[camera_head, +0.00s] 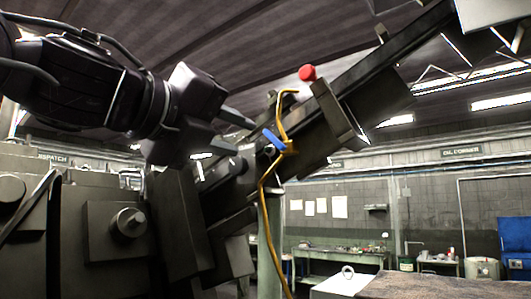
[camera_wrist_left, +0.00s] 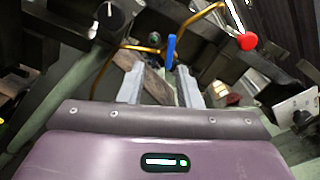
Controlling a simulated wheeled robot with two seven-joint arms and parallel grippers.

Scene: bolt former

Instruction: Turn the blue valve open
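The blue valve (camera_head: 273,139) is a small flat blue lever on a yellow pipe (camera_head: 265,215) fixed to the dark machine. In the left wrist view the blue lever (camera_wrist_left: 171,52) stands upright just beyond the fingertips, nearer the right finger. My left gripper (camera_head: 240,134) comes in from the left, just short of the lever. In the left wrist view its two fingers (camera_wrist_left: 158,74) are apart, with nothing held between them. I cannot tell whether a finger touches the lever. My right gripper is not in view.
A red knob (camera_head: 307,73) sits above the valve and also shows in the left wrist view (camera_wrist_left: 247,41). A slanted dark machine beam (camera_head: 370,72) rises to the upper right. Machine blocks (camera_head: 115,225) fill the lower left. A green workbench (camera_head: 340,256) stands far behind.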

